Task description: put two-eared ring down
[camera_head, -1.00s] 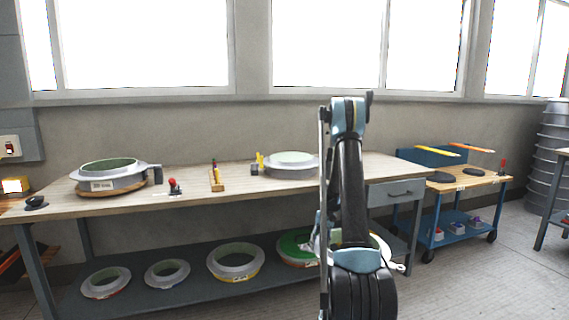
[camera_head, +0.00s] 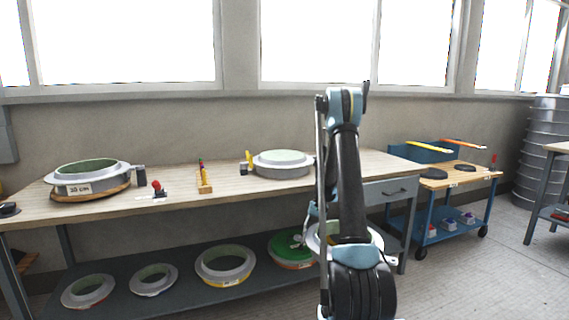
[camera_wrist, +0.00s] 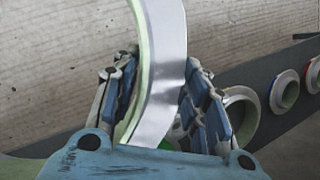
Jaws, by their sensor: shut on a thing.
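In the wrist view, my gripper (camera_wrist: 160,85) is shut on the wall of a curved ring (camera_wrist: 168,40). The ring has a smooth grey-silver outer face and a pale green inner edge. One finger is on each side of it. Only part of the ring shows there; its ears are out of that view. In the head view, my arm hides the gripper. Parts of a pale ring (camera_head: 313,238) show on both sides of my arm, low in front of the bench; I cannot tell for certain that it is the held one.
The wooden bench (camera_head: 225,182) carries a ring mould (camera_head: 90,178) at left, small tools and another round mould (camera_head: 282,164). Its lower shelf (camera_head: 190,281) holds several rings and a green-topped one (camera_head: 290,248). A blue cart (camera_head: 455,182) stands right. Floor is open at right.

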